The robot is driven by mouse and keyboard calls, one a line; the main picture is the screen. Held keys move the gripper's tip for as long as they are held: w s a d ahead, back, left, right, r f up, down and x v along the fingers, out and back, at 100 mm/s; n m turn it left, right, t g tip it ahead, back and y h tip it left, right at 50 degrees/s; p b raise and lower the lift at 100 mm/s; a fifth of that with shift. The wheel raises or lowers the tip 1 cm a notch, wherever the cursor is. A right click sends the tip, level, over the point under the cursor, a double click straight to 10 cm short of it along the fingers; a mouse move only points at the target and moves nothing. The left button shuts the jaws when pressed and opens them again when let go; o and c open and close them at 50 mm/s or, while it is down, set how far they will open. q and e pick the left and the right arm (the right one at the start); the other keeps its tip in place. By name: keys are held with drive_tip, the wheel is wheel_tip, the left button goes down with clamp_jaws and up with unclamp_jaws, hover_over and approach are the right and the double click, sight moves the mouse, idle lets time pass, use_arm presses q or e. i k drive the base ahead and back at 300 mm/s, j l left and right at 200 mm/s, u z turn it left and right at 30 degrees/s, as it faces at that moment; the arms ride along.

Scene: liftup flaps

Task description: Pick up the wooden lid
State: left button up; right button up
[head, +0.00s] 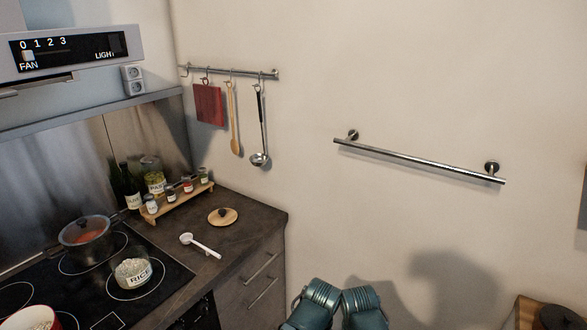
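The wooden lid (223,216) is a round, light brown disc with a dark knob. It lies on the dark countertop (252,207) near its right end, in the middle left of the head view. Nothing touches it. Two teal parts of my own arms show at the bottom centre, well to the right of and nearer than the lid. No gripper fingers can be made out in the head view.
A white spoon (200,245) lies in front of the lid. A spice rack (180,203) with several jars stands behind it. The hob holds a pot (86,240) and a rice jar (134,273). Utensils hang from a wall rail (235,73).

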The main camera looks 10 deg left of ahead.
sight(221, 218)
drive_tip(key=u, duration=1.6)
drive_tip(key=i+l+u, duration=0.15)
drive_tip(key=l, duration=0.3)
drive_tip(key=i+l+u, duration=0.1)
drive_tip(key=l, duration=0.4)
drive_tip(key=i+l+u, duration=0.15)
drive_tip(key=l, duration=0.35)
drive_tip(key=i+l+u, duration=0.1)
drive_tip(key=l, duration=0.4)
